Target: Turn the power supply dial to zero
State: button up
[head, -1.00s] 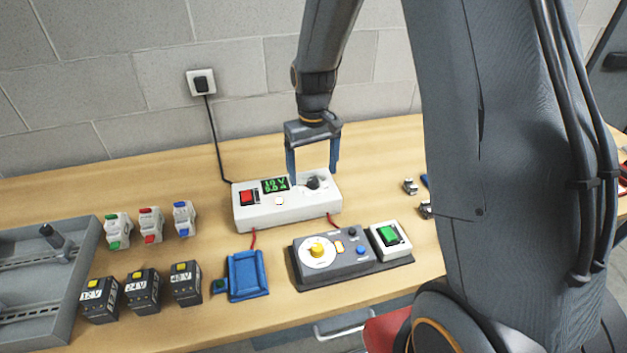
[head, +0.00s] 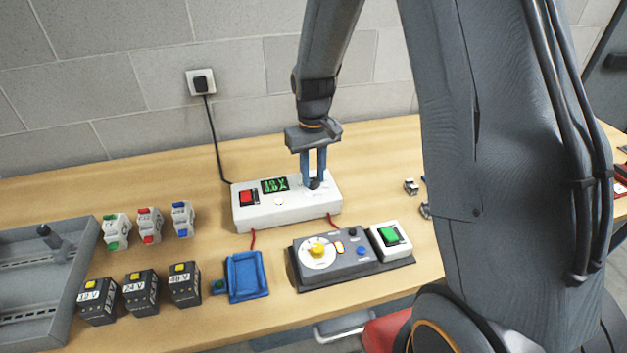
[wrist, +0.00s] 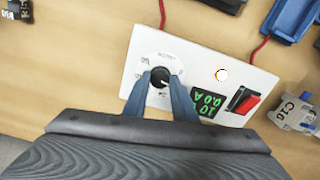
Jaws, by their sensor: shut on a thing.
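The power supply is a white box (head: 255,213) in the middle of the bench, with a red switch (head: 246,197) and a green display (head: 274,185). In the wrist view the display (wrist: 207,105) seems to read 10 and 0.0 A. The dial is a black knob (wrist: 159,78) on a pale round scale; its pointer is too small to read surely. My gripper (head: 314,183) is above the right part of the box. In the wrist view my gripper (wrist: 160,82) has one blue finger on each side of the dial, shut on it.
A grey panel with a yellow knob (head: 318,250) and a green-button box (head: 390,238) stand in front. A blue tray (head: 247,276) lies left of them. Several modules and a grey rail tray (head: 40,285) are at the left. Bare bench lies behind the supply.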

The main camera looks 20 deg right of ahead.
aim_at(313, 180)
jog(key=n+p, duration=0.1)
jog(key=n, duration=0.5)
jog(key=shift+r+p, duration=0.1)
jog(key=shift+p, duration=0.2)
jog(key=shift+c, duration=0.3)
jog(key=o, duration=0.5)
jog(key=shift+n, duration=0.6)
jog(key=shift+c, duration=0.2)
jog(key=o, duration=1.3)
jog(key=shift+r+p, duration=2.45)
jog(key=shift+r, duration=1.05)
jog(key=shift+f, duration=0.1)
jog(key=s+f+m+b, duration=0.1)
jog(key=s+m+b, duration=0.2)
jog(key=s, duration=0.2)
jog(key=s+d+f+m+t+b, duration=0.1)
jog(key=s+m+b, duration=0.2)
jog(key=s, duration=0.3)
jog(key=s+d+f+m+b, duration=0.1)
jog(key=s+m+b, duration=0.2)
jog(key=s, duration=0.3)
jog(key=shift+b, duration=0.9)
